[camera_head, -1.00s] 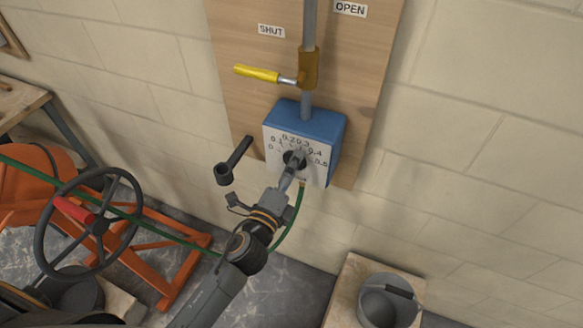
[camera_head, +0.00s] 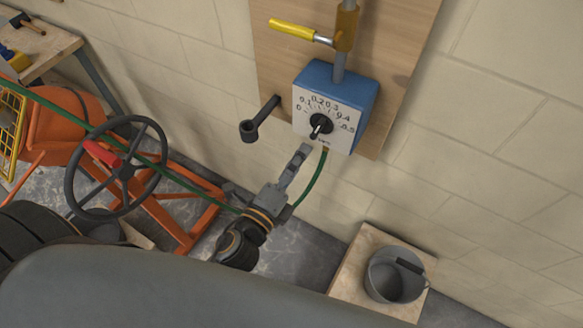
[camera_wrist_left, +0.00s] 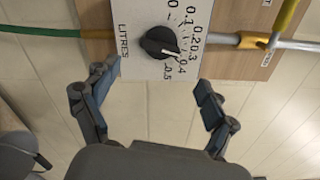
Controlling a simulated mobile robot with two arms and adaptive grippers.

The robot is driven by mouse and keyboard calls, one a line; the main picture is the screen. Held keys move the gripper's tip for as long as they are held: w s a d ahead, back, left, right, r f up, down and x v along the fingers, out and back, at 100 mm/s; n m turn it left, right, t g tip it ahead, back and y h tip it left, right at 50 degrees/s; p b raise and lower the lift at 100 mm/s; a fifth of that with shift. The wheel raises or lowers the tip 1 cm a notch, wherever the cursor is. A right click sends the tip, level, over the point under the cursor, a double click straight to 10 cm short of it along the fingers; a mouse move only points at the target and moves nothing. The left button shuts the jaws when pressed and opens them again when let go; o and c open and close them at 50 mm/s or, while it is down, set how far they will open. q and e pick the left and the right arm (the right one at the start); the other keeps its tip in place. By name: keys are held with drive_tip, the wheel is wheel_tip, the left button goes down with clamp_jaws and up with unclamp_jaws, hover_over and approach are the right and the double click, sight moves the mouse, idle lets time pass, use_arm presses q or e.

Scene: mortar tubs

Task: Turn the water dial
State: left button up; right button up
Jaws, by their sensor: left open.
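The water dial is a black knob (camera_head: 320,125) on the white front of a blue box (camera_head: 336,90) fixed to a wooden board. In the left wrist view the knob (camera_wrist_left: 160,43) has a white mark pointing roughly toward 0.4 on a scale from 0 to 0.5. My left gripper (camera_head: 301,154) is just below and left of the knob, apart from it. In the left wrist view the open fingers (camera_wrist_left: 160,78) are spread wide with nothing between them, and the knob lies beyond their tips. My right gripper is not in view.
A yellow lever (camera_head: 292,29) on the pipe is above the box. A dark crank (camera_head: 259,120) sticks out left of it. A green hose (camera_head: 314,184) hangs below. A grey bucket (camera_head: 394,276) stands lower right, and an orange mixer with a handwheel (camera_head: 115,168) is left.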

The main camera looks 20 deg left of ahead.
use_arm(q)
drive_tip(key=shift+s+a, duration=0.25)
drive_tip(key=shift+s, duration=0.95)
drive_tip(key=s+a+f+n+g+y+b, duration=0.15)
drive_tip(key=s+f+n+g, duration=0.3)
drive_tip(key=f, duration=1.35)
drive_tip(key=s+f+n+g+b, duration=0.25)
drive_tip(key=f+n, duration=0.35)
drive_tip(key=f, duration=1.3)
drive_tip(key=s+a+f+n+g+b, duration=0.1)
drive_tip(key=s+a+f+n+g, duration=0.2)
drive_tip(key=s+f, duration=0.4)
drive_tip(key=s+a+f+n+g+y, duration=0.1)
drive_tip(key=s+a+f+n+g, duration=0.2)
drive_tip(key=s+f, duration=0.5)
drive_tip(key=s+a+f+n+g+y+b, duration=0.1)
drive_tip(key=s+a+f+n+g, duration=0.2)
drive_tip(key=s+f, duration=0.4)
drive_tip(key=s+n, duration=0.1)
drive_tip(key=s, duration=0.1)
drive_tip(key=shift+s+a+f+g+b, duration=0.3)
drive_tip(key=shift+s+a+f+b, duration=0.05)
drive_tip(key=shift+s, duration=0.05)
